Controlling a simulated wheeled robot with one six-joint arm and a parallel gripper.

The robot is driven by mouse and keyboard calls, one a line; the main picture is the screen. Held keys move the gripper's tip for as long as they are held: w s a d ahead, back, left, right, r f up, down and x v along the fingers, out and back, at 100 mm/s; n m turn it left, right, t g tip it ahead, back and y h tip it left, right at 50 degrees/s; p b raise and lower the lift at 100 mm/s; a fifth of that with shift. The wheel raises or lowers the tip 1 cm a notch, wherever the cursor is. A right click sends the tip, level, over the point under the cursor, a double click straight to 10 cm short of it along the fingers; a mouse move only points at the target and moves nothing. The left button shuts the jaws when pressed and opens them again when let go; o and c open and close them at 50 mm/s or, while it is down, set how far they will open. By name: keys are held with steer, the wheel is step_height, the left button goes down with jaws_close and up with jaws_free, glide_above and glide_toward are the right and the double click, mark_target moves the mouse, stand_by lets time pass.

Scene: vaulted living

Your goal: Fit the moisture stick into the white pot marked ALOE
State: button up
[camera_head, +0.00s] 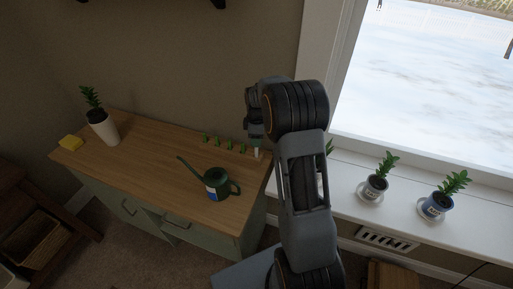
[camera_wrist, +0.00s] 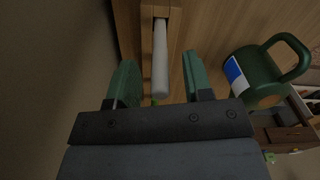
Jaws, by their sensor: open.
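In the wrist view a pale, rod-like stick (camera_wrist: 160,62), likely the moisture stick, stands between the two green fingers of my gripper (camera_wrist: 158,72). The fingers are open, with a gap on each side of the stick. In the head view my gripper (camera_head: 256,132) is over the right end of the wooden counter, just above a small pale piece (camera_head: 257,152). On the windowsill, a pale pot (camera_head: 375,185) with a dark label and a blue pot (camera_head: 436,207) hold plants on saucers. A further plant is mostly hidden behind my arm. I cannot read ALOE on any pot.
Several small green markers (camera_head: 217,142) stand in a row along the counter (camera_head: 150,150). A green watering can (camera_head: 218,185) stands in front of them and also shows in the wrist view (camera_wrist: 262,72). A tall white pot (camera_head: 104,128) and yellow sponge (camera_head: 70,142) are at left.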

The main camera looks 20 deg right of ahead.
steer(key=shift+f, duration=0.1)
jaws_close()
stand_by(0.4)
